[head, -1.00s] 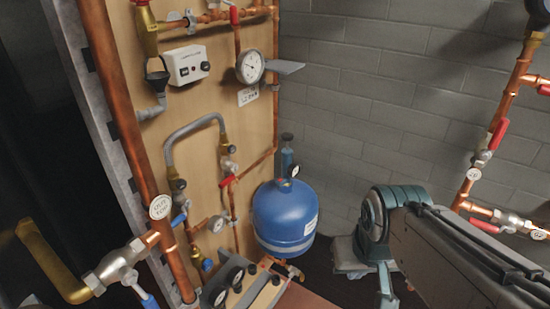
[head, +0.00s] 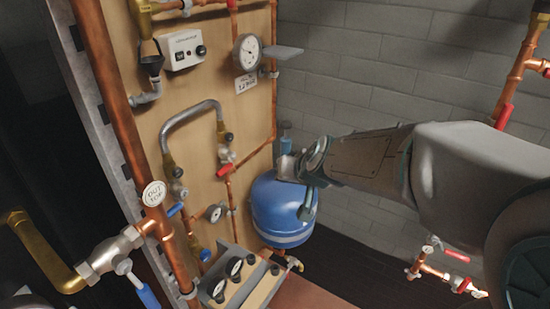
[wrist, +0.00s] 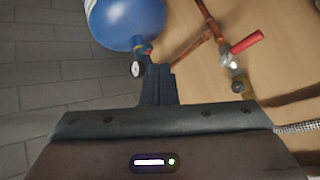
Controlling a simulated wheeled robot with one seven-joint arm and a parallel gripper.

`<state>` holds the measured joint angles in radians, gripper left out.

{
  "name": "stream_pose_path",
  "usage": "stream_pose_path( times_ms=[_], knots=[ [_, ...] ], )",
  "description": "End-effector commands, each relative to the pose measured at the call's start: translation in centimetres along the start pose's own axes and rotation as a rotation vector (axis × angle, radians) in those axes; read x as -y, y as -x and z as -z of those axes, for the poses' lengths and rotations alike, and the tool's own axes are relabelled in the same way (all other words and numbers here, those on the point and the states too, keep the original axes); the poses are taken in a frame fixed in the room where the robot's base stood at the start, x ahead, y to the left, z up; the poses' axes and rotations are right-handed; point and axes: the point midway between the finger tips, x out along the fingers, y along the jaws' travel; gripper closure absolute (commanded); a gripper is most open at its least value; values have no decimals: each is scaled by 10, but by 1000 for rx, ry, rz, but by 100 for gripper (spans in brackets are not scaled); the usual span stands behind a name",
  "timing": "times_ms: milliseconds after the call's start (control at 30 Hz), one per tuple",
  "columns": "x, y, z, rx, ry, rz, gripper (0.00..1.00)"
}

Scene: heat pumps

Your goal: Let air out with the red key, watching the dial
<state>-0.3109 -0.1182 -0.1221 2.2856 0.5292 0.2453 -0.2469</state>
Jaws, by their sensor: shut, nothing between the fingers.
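The large round white dial (head: 248,52) is on the wooden board, with a small label under it; its reading is too small to tell. A red-handled valve (head: 225,169) sits lower on the board's copper pipe, left of the blue tank (head: 283,208). A red handle (wrist: 247,42) also shows right of my gripper in the wrist view. Several handles are red; I cannot tell which is the key. My gripper (wrist: 160,72) is shut and empty, with a small gauge (wrist: 136,69) just left of its tips. In the head view, my arm's end covers the tank's top.
A grey control box (head: 183,49) and a grey hose (head: 187,118) are on the board. A gauge case (head: 238,280) stands at the lower front. A copper pipe (head: 128,135) runs up the board's left edge. A block wall (head: 350,80) stands behind my arm.

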Motion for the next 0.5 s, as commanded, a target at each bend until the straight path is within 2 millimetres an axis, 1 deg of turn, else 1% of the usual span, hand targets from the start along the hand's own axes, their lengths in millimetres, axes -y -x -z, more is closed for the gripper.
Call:
stream_pose_path(
  times_ms=[33,100,233,300,367,400,500],
  knots=[
    [7,-21,8,-36,-9,-1,100],
    [14,-44,24,-103,-31,-16,100],
    [21,-84,46,-221,-63,-77,100],
    [24,-105,54,-282,-73,-125,100],
    [25,-122,58,-331,-81,-174,100],
    [25,-132,59,-362,-84,-210,100],
    [25,-155,58,-438,-85,-313,100]
  ],
)
